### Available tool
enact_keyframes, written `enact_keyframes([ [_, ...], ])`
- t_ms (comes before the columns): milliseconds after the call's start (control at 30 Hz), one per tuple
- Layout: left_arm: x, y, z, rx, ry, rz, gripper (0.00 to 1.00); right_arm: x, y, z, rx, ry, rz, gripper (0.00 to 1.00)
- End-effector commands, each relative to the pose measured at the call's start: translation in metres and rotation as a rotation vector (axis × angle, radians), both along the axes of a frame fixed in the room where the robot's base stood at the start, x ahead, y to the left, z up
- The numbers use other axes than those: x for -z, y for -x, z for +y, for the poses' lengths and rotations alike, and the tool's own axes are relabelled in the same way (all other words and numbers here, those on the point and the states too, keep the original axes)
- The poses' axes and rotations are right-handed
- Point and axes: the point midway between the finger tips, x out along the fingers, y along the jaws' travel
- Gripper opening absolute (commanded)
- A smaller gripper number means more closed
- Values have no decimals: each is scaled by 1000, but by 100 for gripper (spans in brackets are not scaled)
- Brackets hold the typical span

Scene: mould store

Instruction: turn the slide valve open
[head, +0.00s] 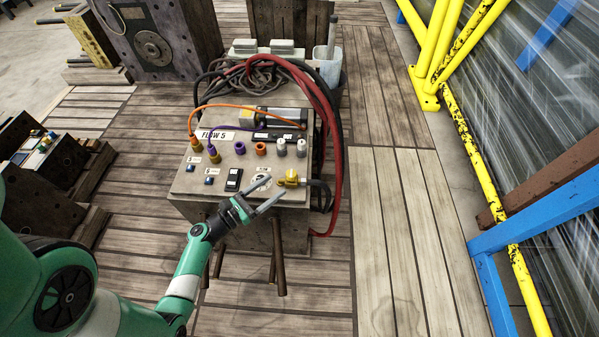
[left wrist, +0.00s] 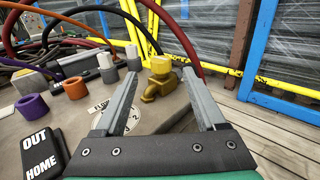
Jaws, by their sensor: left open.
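The slide valve (head: 290,178) is a small brass-coloured fitting with a yellow top, at the front right corner of the grey control box (head: 190,185). In the left wrist view the valve (left wrist: 152,90) shows between the two finger tips, beyond them. A round white dial label (head: 262,184) with numbers lies just left of it. My left gripper (head: 271,191) is open and empty at the box's front edge, its fingers pointing toward the valve. I cannot tell whether a finger touches it. My right gripper is not in view.
Orange, purple and grey knobs (head: 240,148) and a black OUT/HOME switch (head: 233,180) sit left of the valve. Red and black hoses (head: 331,130) loop over the box's right side. Yellow rails (head: 480,160) stand to the right, with clear plank floor (head: 400,240) between.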

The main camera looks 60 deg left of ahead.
Motion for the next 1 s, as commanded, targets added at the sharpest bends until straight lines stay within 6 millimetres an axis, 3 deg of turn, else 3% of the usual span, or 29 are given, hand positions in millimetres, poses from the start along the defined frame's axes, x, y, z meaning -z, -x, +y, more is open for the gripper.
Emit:
enact_keyframes([
  [500,1,-95,25,5,-3,-1,72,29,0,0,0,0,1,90],
  [667,0,-108,29,3,-2,0,72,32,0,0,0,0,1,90],
  [900,-1,-110,29,2,-1,0,72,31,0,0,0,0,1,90],
  [1000,-1,-110,29,2,-1,-1,58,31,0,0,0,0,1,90],
])
